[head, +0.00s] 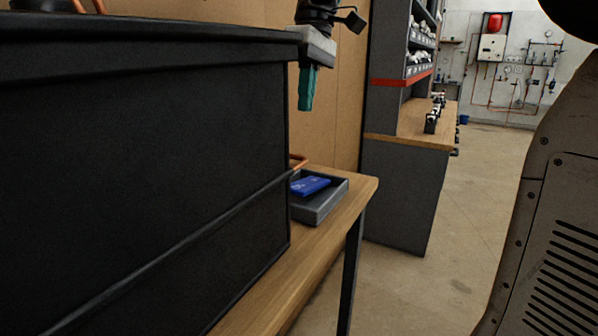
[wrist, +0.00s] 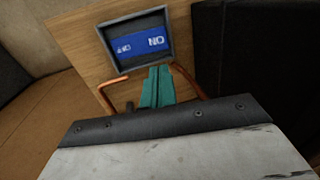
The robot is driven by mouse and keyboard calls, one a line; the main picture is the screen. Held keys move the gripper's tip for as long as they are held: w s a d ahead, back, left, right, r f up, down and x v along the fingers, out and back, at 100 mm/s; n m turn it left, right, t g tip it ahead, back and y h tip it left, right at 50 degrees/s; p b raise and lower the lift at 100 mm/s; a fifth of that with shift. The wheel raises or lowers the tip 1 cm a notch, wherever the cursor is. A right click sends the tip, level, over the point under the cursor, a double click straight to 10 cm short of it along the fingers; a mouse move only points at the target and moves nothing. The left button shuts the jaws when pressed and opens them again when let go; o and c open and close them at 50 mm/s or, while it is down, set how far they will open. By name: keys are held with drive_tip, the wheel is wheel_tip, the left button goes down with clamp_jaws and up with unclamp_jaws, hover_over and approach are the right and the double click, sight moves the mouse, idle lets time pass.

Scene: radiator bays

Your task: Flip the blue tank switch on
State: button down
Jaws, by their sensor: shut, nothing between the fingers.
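The blue tank switch (head: 312,186) is a blue rocker in a grey box-like frame (head: 322,208) on the wooden bench, beside the black tank. In the wrist view the blue switch (wrist: 138,46) carries a large white label at its right end, upside down, and smaller white marks at its left. My gripper (head: 306,107) hangs above the switch in the head view, with teal fingers pointing down, shut and empty. In the wrist view my gripper (wrist: 159,70) appears just below the frame, apart from the switch. The tank hides the frame's left part in the head view.
The large black tank (head: 150,150) fills the left of the head view. Copper pipes (wrist: 112,84) flank the fingers in the wrist view. The bench (head: 345,205) ends right of the switch. A grey shelf unit (head: 400,190) stands behind, with open floor (head: 460,250) to the right.

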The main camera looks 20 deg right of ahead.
sight(297, 188)
drive_tip(key=x, duration=1.4)
